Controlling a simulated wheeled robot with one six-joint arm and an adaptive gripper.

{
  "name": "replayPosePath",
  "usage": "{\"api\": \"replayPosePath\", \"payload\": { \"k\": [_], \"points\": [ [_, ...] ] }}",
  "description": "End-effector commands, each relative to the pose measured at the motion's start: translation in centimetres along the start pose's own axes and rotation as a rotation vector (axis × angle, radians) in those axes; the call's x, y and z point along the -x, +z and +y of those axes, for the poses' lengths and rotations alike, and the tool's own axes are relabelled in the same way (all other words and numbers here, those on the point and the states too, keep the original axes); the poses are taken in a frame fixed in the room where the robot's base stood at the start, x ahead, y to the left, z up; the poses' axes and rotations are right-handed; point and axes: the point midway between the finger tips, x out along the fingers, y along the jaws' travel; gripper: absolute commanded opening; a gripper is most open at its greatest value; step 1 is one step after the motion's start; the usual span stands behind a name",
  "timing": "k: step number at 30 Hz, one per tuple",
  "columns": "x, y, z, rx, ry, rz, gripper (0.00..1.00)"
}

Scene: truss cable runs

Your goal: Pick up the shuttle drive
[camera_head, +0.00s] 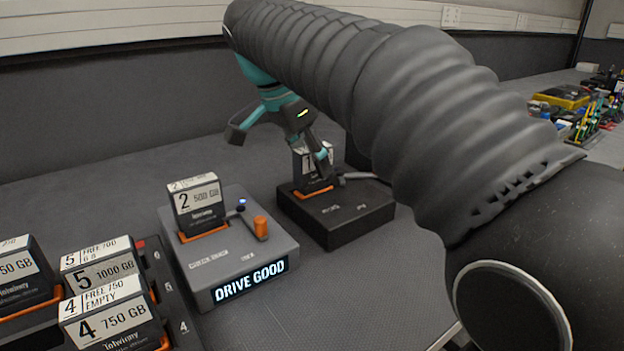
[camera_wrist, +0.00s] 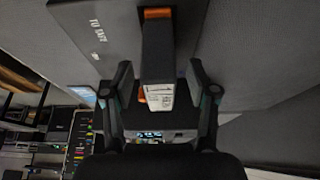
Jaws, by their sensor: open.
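A dark drive with a white label (camera_head: 300,166) stands upright in an orange-rimmed slot of a black dock (camera_head: 347,215). I take it as the shuttle drive, but its label is partly hidden and I cannot read the name. My gripper (camera_head: 281,150) is above this dock with its fingers spread, one finger crossing in front of the drive. In the wrist view the same drive (camera_wrist: 157,55) lies between the two open fingers (camera_wrist: 158,78), with a gap on each side. The dock's surface (camera_wrist: 95,30) is behind it.
A grey check dock (camera_head: 238,262) reading "DRIVE GOOD" holds the drive labelled 2, 500 GB (camera_head: 197,204). At lower left, a rack (camera_head: 175,300) holds several drives, including 5 (camera_head: 103,268) and 4 (camera_head: 112,318). A cable leaves the black dock's rear. Bench space in front is clear.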

Motion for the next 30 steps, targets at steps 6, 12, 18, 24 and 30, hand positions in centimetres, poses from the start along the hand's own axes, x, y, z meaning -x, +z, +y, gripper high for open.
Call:
{"api": "replayPosePath", "payload": {
  "k": [6, 12, 18, 24, 30],
  "points": [
    [-1.61, -0.02, 0.05, -0.001, -0.002, 0.0, 0.58],
    [-1.61, -0.01, 0.03, -0.001, -0.002, 0.0, 0.58],
    [-1.6, 0.0, 0.02, -0.001, -0.002, 0.0, 0.08],
    [-1.57, -0.04, 0.03, -0.001, -0.002, 0.0, 0.0],
    [-1.44, -0.09, 0.02, -0.001, -0.002, 0.0, 0.0]
  ]
}}
